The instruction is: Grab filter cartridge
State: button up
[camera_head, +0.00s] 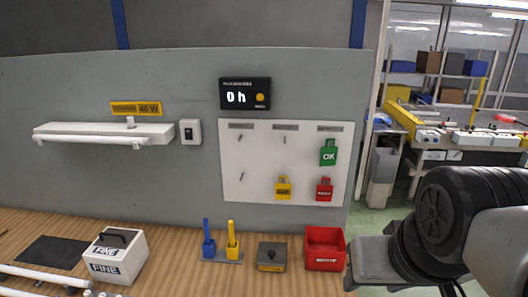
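A white box marked FINE (118,258), with a dark handle on its top, stands on the wooden bench at the lower left. It is the thing that looks most like a filter cartridge, though no label says so. My gripper (366,263) shows as a grey block at the lower right, at the end of my dark, ribbed arm. It is far to the right of the FINE box, beside the red bin. Its fingers cannot be made out, and nothing is visibly held.
The wooden bench (185,278) also holds a dark mat (51,252), white tubes (35,275), blue and yellow upright tools (221,245), a small grey box (272,256) and a red bin (324,248). A lamp fixture (104,132) and tag board (254,180) are on the wall behind.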

aim_at(117, 256)
jog(key=k+u, duration=0.15)
jog(key=u, duration=0.35)
jog(key=k+j+u, duration=0.1)
jog(key=u, duration=0.4)
jog(key=j+u, duration=0.2)
jog(key=u, duration=0.25)
jog(key=i+j+z, duration=0.25)
jog(key=i+j, duration=0.15)
jog(key=j, duration=0.2)
jog(key=i+j+z, duration=0.1)
jog(key=j, duration=0.25)
jog(key=i+j+z, duration=0.1)
jog(key=i+j, duration=0.15)
jog(key=i+j+z, duration=0.15)
jog(key=j, duration=0.3)
jog(key=i+j+z, duration=0.1)
jog(key=j, duration=0.25)
jog(key=i+j+z, duration=0.1)
jog(key=j, duration=0.3)
jog(key=i+j+z, duration=0.15)
jog(key=j, duration=0.25)
jog(key=i, duration=0.05)
